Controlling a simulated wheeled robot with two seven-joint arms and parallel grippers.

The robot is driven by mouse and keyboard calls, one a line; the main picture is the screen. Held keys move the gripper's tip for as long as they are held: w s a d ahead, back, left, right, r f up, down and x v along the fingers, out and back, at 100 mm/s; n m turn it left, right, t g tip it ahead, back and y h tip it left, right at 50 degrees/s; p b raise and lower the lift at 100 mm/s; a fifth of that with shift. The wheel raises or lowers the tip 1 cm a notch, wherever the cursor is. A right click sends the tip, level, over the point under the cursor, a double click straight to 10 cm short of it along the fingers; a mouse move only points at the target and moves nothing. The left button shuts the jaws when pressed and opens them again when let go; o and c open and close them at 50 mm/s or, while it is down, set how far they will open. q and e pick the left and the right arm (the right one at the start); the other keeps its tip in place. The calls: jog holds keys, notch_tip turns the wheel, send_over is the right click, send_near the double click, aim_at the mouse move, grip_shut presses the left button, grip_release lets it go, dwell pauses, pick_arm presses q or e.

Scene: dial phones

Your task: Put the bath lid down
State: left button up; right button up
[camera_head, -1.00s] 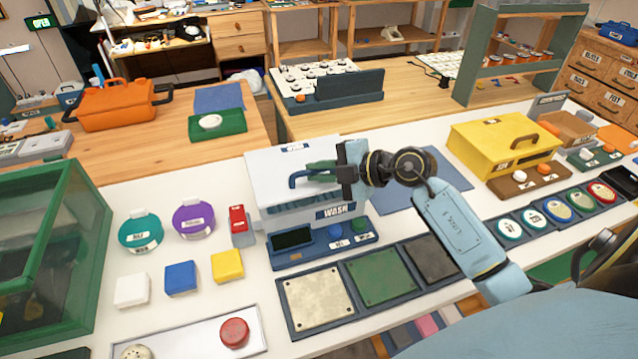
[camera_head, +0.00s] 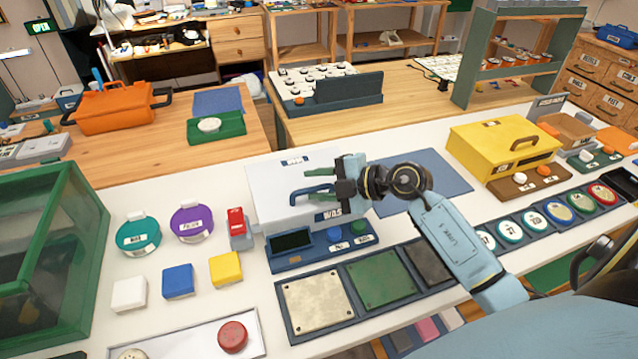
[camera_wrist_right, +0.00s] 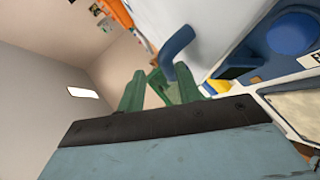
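The white bath lid (camera_head: 262,185) lies over the box marked WASH, near flat, with a small label at its back edge. A blue bar handle (camera_head: 297,193) stands up from it. My right gripper (camera_head: 315,185) comes in from the right at the handle, with its green fingers spread apart. In the right wrist view, the handle (camera_wrist_right: 177,48) curves down beside the parted fingers (camera_wrist_right: 158,85); whether they touch it I cannot tell. My gripper and arm hide the lid's right side. My left gripper is not in view.
A dark control panel (camera_head: 290,257) with round knobs stands in front of the bath. Framed plates (camera_head: 320,300) lie at the front. A yellow box (camera_head: 490,142) stands to the right, a green glass case (camera_head: 60,250) at the left. A blue mat (camera_head: 440,172) behind my arm is bare.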

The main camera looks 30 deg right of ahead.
jog(key=p+v, duration=0.1)
jog(key=v, duration=1.1)
jog(key=shift+r, duration=0.2)
jog(key=shift+s, duration=0.1)
